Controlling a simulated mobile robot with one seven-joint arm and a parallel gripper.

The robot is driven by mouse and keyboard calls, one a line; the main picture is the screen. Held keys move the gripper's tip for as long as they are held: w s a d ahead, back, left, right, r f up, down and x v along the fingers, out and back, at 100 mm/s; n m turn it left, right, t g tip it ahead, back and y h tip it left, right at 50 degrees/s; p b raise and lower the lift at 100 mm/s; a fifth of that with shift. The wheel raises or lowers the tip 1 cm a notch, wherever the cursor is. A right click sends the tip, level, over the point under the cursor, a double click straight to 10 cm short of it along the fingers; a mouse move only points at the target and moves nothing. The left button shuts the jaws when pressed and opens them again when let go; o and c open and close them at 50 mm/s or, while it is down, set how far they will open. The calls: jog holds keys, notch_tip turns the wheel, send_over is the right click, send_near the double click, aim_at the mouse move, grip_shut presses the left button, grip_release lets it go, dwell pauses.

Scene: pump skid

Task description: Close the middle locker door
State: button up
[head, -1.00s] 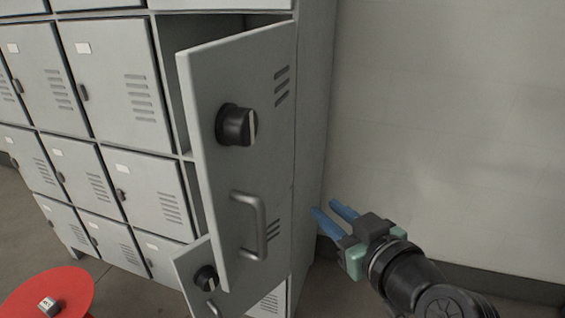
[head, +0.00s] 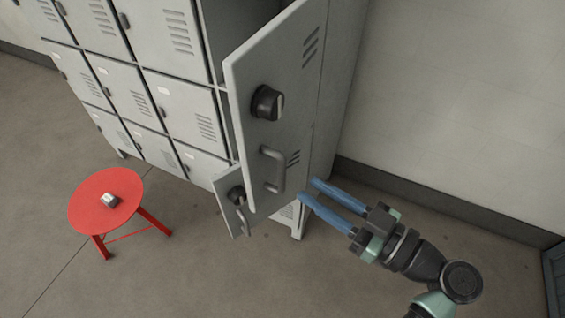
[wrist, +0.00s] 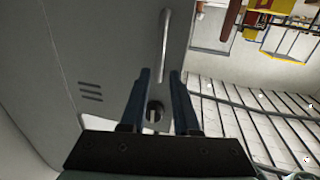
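Two grey locker doors stand open in the right-hand column in the head view. The upper one (head: 294,95) swings far out, with a black knob (head: 267,103), a bar handle (head: 273,170) and louvre slots. The lower one (head: 226,190) sticks out below it, partly hidden by it, with its own knob and handle. I cannot tell for sure which is the middle one. My gripper (head: 308,189) is open and empty, right of the upper door's lower part, with its blue fingers pointing at the doors. In the wrist view, a door panel (wrist: 65,55) with knob and handle lies beyond the fingers.
The other locker doors (head: 187,110) in view are shut. A red stool (head: 88,207) with a small object (head: 110,200) on it stands left of the open doors. A pale wall (head: 450,110) rises behind my gripper.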

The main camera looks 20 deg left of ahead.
aim_at(282, 170)
jog(key=p+x, duration=0.1)
jog(key=x, duration=0.7)
jog(key=shift+w, duration=0.1)
jog(key=shift+c, duration=0.3)
grip_shut()
dwell(0.9)
